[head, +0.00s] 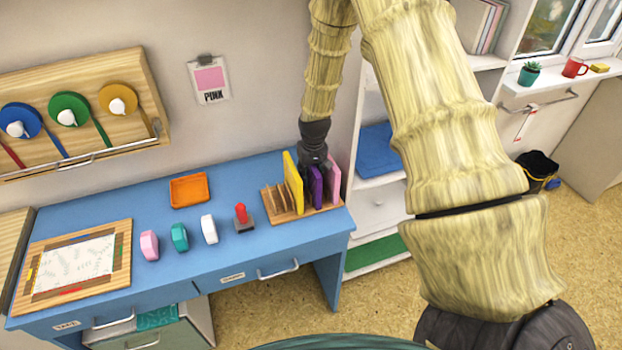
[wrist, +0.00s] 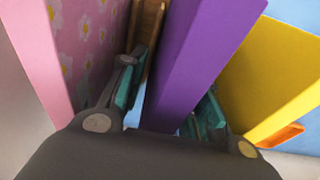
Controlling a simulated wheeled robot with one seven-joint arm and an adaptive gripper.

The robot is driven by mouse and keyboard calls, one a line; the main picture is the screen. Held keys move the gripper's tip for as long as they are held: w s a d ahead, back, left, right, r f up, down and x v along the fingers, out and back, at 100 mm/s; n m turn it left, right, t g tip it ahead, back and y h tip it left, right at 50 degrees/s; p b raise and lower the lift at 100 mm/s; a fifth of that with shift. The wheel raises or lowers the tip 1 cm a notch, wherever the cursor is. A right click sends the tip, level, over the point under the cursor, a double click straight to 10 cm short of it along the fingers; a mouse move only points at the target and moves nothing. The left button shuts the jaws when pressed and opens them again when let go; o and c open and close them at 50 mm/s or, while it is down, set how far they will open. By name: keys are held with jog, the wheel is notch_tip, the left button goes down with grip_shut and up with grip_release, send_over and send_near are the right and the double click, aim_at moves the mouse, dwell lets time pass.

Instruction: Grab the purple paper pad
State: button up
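The purple paper pad (head: 316,187) stands upright in a slotted wooden rack (head: 283,218) on the blue desk, between a yellow pad (head: 293,182) and a pink pad (head: 334,181). My gripper (head: 315,166) points down over the purple pad. In the wrist view the purple pad (wrist: 200,55) runs between my two fingers, one on each side. A gap shows between the left finger and the purple pad, so the gripper looks open around it. The right finger is partly hidden behind the pad. The flowered pink pad (wrist: 85,45) is close beside the left finger.
On the blue desk (head: 180,255) are a red-handled stamp (head: 242,217), white, teal and pink pieces, an orange tray (head: 189,190) and a framed board (head: 75,262). A shelf unit stands right of the desk. The desk's front right is clear.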

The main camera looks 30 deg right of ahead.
grip_shut()
jog(key=shift+r, duration=0.1)
